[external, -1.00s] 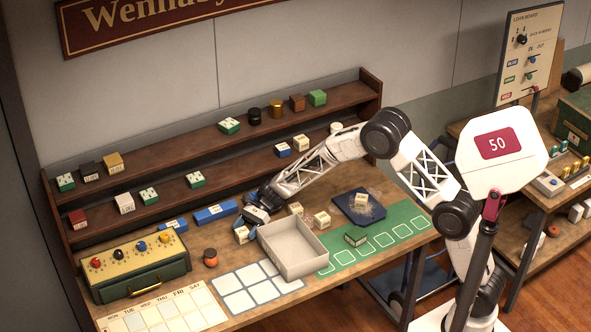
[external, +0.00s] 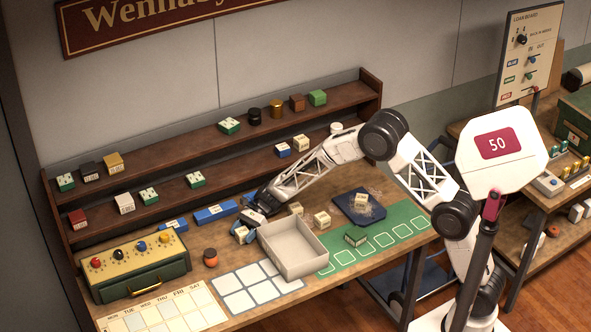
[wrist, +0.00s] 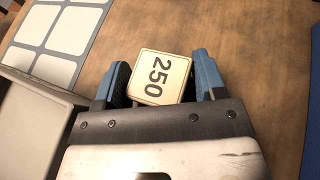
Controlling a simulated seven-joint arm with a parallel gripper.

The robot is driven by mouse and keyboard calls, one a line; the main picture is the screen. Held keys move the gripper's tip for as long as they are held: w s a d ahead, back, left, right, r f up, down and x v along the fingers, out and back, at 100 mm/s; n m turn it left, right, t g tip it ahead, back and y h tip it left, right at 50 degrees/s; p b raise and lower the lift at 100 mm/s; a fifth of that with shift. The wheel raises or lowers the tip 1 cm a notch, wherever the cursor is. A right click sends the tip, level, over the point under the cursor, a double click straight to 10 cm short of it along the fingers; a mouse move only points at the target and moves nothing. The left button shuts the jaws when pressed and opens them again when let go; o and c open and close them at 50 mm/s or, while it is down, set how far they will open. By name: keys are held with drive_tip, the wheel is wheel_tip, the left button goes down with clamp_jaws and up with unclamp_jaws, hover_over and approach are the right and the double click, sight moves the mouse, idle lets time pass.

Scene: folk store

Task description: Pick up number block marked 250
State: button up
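The number block marked 250 (wrist: 160,77) is a small cream block with dark digits on its top face. It lies between the two blue fingers of my gripper (wrist: 161,84) in the wrist view, turned slightly relative to them. The fingers stand apart, one on each side, close to the block; they do not look clamped on it. In the external view my gripper (external: 248,228) is low at the bench, and the block (external: 241,236) is partly hidden by the fingers.
An open pale tray (external: 292,249) stands just right of my gripper. Two cream blocks, one behind the tray (external: 295,209) and one to its right (external: 322,220), are close by. A white-squared mat (external: 250,287) is in front.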

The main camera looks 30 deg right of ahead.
sight(242, 231)
drive_tip(key=shift+r, duration=0.1)
wheel_tip(242, 231, up, 18)
drive_tip(key=shift+f, duration=0.1)
drive_tip(key=shift+c, duration=0.2)
idle(0.7)
